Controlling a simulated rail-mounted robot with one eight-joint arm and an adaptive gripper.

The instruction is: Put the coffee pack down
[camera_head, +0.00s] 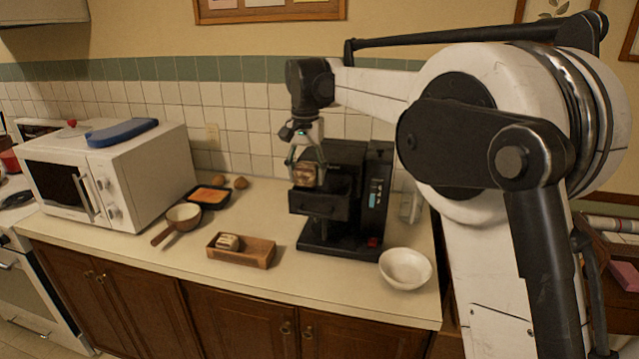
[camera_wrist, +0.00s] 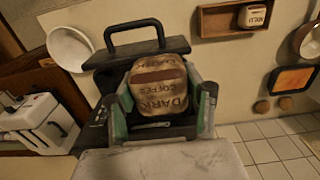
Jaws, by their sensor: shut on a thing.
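The coffee pack (camera_head: 304,174) is brown and tan; dark lettering including "COFFEE" shows on it in the wrist view (camera_wrist: 160,92). My gripper (camera_head: 308,168) points down and is shut on the pack, one finger on each side. In the wrist view its green-edged fingers (camera_wrist: 160,108) flank the pack. In the head view the pack appears in front of the upper part of a black coffee machine (camera_head: 338,228). I cannot tell whether it touches the machine.
A wooden tray (camera_head: 258,257) holding a small pack (camera_head: 229,242) lies left of the machine. A white bowl (camera_head: 405,268) stands to its right. A pan (camera_head: 182,216), dark dish (camera_head: 211,196) and microwave (camera_head: 115,180) are farther left. Counter between tray and machine is clear.

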